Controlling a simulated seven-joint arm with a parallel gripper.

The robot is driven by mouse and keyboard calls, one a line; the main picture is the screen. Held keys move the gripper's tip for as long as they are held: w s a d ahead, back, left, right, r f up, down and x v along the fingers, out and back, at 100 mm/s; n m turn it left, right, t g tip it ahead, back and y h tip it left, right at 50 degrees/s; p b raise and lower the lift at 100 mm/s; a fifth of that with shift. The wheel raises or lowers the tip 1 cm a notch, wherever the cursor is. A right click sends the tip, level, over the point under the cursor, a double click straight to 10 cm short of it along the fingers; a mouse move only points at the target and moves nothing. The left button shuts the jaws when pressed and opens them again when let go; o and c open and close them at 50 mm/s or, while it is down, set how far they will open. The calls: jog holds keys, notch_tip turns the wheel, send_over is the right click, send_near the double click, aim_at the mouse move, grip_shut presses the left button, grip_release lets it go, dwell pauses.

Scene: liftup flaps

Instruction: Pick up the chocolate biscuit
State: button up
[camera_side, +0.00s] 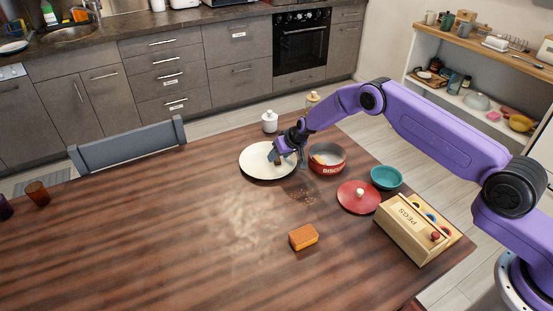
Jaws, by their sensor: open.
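My gripper (277,157) is open and low over the right part of a cream plate (256,168) on the wooden table. A small dark brown piece, perhaps the chocolate biscuit (278,162), shows at the fingertips. It is too small to tell whether it touches the fingers or the plate. A red tin lettered "BISC…" (329,169) stands open just right of the gripper. Something pale (318,159) shows inside the tin, and the rest of its inside is hard to see. The tin's red lid (358,197) lies on the table in front of it.
A teal bowl (386,178) and a wooden "PEGS" box (407,232) stand at the right. An orange block (303,237) lies in front, with crumbs (302,194) behind it. A white jar (269,121) stands behind the plate. The table's left and middle are mostly clear.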

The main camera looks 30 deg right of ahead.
jog(key=shift+w+f, duration=0.1)
jog(key=shift+f, duration=0.25)
jog(key=shift+c, duration=0.4)
jog(key=shift+a+f, duration=0.1)
jog(key=shift+a, duration=0.05)
grip_shut()
